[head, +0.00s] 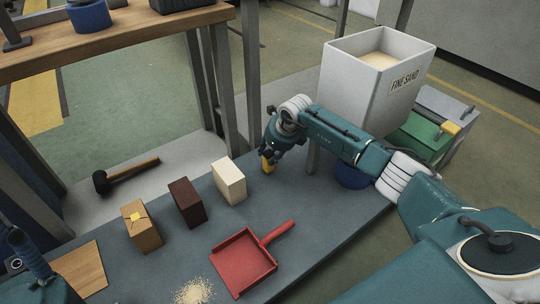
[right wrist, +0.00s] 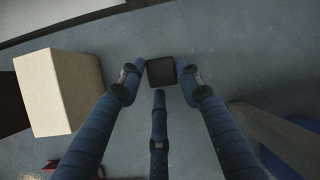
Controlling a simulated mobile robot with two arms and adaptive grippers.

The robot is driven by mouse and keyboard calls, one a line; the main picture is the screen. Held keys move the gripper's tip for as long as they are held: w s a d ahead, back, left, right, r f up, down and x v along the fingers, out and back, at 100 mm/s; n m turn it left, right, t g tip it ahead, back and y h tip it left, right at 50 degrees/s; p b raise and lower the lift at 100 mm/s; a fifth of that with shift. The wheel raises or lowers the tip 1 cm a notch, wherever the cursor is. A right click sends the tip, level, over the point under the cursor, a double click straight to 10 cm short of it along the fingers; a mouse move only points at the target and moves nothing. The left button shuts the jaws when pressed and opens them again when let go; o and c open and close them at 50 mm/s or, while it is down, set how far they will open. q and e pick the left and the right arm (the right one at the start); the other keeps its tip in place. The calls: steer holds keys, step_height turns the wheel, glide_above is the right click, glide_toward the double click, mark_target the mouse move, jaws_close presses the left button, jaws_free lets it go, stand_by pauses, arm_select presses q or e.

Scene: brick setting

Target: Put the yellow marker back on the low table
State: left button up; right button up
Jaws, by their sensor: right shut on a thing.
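The low table (head: 330,215) has a dark grey-blue top. In the right wrist view my right gripper's fingers (right wrist: 162,80) close around a dark square end (right wrist: 161,72), with blue-grey tabletop behind. I cannot tell whether the marker touches the table. Part of my left arm or gripper shows at the lower left edge of the head view; its fingers are not clear.
A cream block (head: 229,182) stands left of my right gripper, then a dark brown block (head: 187,203) and a tan block (head: 142,228) with a yellow patch. A red dustpan (head: 243,262) and spilled sand (head: 194,292) lie nearer. A sand bin (head: 345,95) stands behind my right arm.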

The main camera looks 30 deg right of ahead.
steer(key=shift+f, duration=0.1)
steer(key=o, duration=0.9)
